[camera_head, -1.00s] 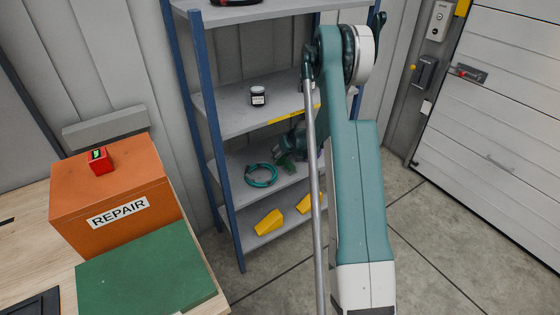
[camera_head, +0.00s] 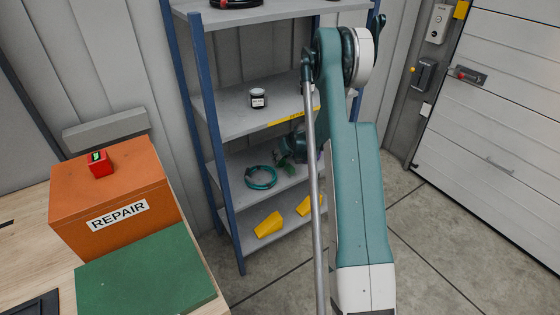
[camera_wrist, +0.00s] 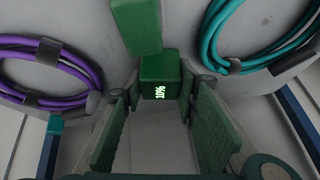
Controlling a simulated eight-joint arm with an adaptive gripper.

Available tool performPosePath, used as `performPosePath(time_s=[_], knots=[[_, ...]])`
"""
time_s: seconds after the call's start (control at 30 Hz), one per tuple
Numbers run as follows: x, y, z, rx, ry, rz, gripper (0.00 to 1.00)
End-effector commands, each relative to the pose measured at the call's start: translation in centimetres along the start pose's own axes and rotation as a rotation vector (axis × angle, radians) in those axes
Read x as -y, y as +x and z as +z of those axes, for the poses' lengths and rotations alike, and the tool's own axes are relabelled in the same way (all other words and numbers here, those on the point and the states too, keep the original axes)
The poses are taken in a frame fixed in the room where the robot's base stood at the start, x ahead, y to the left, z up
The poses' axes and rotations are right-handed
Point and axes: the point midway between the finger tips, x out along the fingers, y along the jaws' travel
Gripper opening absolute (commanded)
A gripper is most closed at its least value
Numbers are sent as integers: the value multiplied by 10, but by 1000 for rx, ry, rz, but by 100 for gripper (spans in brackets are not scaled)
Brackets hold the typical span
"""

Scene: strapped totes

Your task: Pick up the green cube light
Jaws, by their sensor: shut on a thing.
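A second green block (camera_wrist: 137,25) shows nearer the top edge of the wrist view. In the head view my gripper (camera_head: 291,147) is at the third shelf level, partly hidden by my arm. The cube cannot be made out clearly there.
A teal cable coil (camera_head: 261,177) lies left of my gripper; a purple coil (camera_wrist: 40,75) shows in the wrist view. Yellow pieces (camera_head: 268,224) lie below. A red cube (camera_head: 100,165) stands on the orange REPAIR box (camera_head: 145,190).

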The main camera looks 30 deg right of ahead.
Motion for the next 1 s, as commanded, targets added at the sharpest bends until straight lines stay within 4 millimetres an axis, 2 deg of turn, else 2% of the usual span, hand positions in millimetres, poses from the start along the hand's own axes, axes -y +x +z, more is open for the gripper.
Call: performPosePath(time_s=[0.3,1.0], knots=[[2,-15,-9,0,0,0,14],[-2,-19,4,-278,1,-75,14]])
